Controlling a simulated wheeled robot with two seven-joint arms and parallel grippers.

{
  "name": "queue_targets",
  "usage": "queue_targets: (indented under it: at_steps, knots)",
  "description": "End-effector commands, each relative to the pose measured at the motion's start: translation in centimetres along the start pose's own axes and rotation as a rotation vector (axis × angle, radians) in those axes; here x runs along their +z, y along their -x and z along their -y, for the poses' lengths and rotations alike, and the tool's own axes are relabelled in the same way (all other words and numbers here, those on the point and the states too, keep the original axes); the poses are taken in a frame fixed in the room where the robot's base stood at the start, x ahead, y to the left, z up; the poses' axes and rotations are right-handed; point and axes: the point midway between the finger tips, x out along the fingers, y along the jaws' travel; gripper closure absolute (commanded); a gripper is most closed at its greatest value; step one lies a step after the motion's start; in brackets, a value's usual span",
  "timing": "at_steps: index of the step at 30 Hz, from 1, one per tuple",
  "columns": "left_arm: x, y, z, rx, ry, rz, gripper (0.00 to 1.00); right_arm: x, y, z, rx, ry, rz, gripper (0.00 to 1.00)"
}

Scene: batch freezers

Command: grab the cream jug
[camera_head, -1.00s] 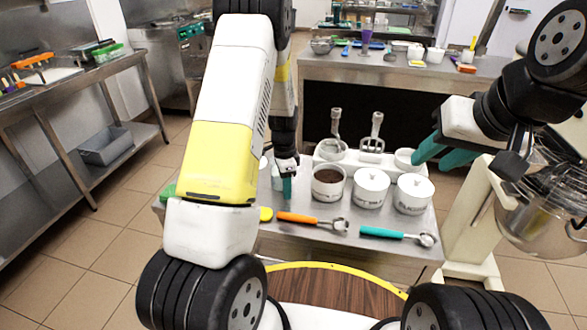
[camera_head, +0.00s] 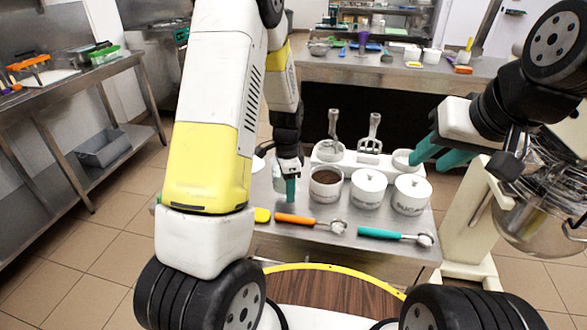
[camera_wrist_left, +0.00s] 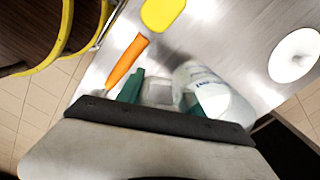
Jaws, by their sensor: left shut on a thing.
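My left gripper (camera_head: 288,186) is low over the near left part of the steel table in the head view. In the left wrist view its green fingers (camera_wrist_left: 170,95) are shut on the cream jug (camera_wrist_left: 205,77), a pale, whitish vessel with blurred lettering. A pale clear piece shows between the fingers; the exact contact is partly hidden by the gripper body.
A tub of brown powder (camera_head: 326,184) stands close right of my left gripper, then two white lidded tubs (camera_head: 369,190). An orange-handled scoop (camera_head: 309,221), a teal-handled scoop (camera_head: 394,235) and a yellow-ended tool (camera_head: 262,214) lie in front. A mixer (camera_head: 540,200) stands right.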

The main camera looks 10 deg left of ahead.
Motion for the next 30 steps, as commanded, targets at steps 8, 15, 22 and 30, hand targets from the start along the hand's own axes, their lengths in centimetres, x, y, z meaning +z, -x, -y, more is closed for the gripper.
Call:
queue_targets:
  at_steps: [8, 15, 22, 30]
  knots:
    - [-0.4, 0.4, -4.0, 0.0, -0.004, -0.001, 1.0, 0.0, 0.0, 0.0, 0.0, 0.0, 0.0, 0.64]
    - [-0.7, 0.7, -6.8, 0.0, -0.003, -0.001, 1.0, 0.0, 0.0, 0.0, 0.0, 0.0, 0.0, 0.64]
    - [-0.9, 0.9, -8.8, -0.001, -0.003, -0.001, 1.0, 0.0, 0.0, 0.0, 0.0, 0.0, 0.0, 0.64]
    - [-1.0, 1.0, -10.2, -0.001, -0.002, -0.001, 1.0, 0.0, 0.0, 0.0, 0.0, 0.0, 0.0, 0.64]
